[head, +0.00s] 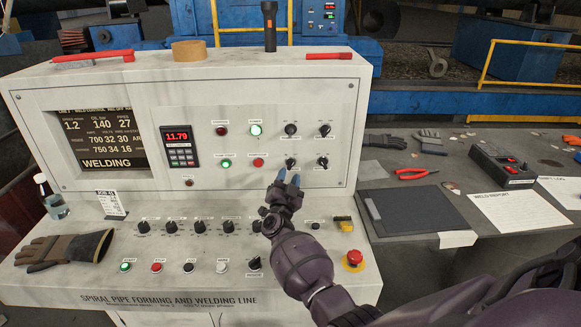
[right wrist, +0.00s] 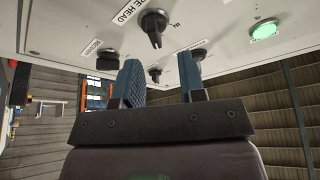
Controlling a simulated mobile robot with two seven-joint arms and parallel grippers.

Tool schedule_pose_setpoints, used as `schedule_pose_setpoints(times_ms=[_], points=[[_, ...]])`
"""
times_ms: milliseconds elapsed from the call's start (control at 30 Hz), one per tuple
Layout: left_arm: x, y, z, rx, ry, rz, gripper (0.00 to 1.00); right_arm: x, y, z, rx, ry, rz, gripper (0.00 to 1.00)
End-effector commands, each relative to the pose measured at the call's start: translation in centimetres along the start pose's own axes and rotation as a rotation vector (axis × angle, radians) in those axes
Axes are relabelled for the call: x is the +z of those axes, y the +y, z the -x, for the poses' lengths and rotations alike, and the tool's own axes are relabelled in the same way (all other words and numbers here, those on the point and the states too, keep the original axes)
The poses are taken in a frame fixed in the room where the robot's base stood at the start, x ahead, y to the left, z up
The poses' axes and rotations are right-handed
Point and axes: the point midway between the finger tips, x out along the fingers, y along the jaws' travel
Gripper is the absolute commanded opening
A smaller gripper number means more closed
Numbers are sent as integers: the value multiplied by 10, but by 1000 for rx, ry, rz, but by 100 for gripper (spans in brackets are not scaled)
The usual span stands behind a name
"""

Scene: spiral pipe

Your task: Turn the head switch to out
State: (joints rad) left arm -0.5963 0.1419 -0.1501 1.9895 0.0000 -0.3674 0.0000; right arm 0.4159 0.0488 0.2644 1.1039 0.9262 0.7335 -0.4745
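Black rotary switches sit in two rows on the right of the white console's upright panel in the head view, including an upper-left one (head: 291,129) and a lower-left one (head: 291,163). Their labels are too small to read there. In the right wrist view a black switch (right wrist: 155,24) sits beside a partly cut label ending in "HEAD". My right gripper (head: 288,179) is just below the lower-left switch in the picture. Its blue fingertips (right wrist: 162,84) stand apart with nothing gripped; a black knob shows beyond the gap. My left gripper is not in view.
Lit green (head: 256,130) and red (head: 258,162) buttons are left of the switches. A row of black knobs (head: 200,227) and a red emergency button (head: 353,258) are on the lower desk. A brown glove (head: 62,250) lies at left. A table (head: 395,258) stands at right.

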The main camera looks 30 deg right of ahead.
Motion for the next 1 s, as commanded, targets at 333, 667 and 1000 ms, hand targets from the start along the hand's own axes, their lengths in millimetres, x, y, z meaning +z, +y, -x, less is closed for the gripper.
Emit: schedule_pose_setpoints(times_ms=[333,667,1000], points=[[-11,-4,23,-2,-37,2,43,-17,-11,52,1,-5,1,37],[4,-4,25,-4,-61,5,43,-27,-18,94,1,-2,-2,37],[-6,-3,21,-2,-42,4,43,-29,-19,99,0,-1,0,37]])
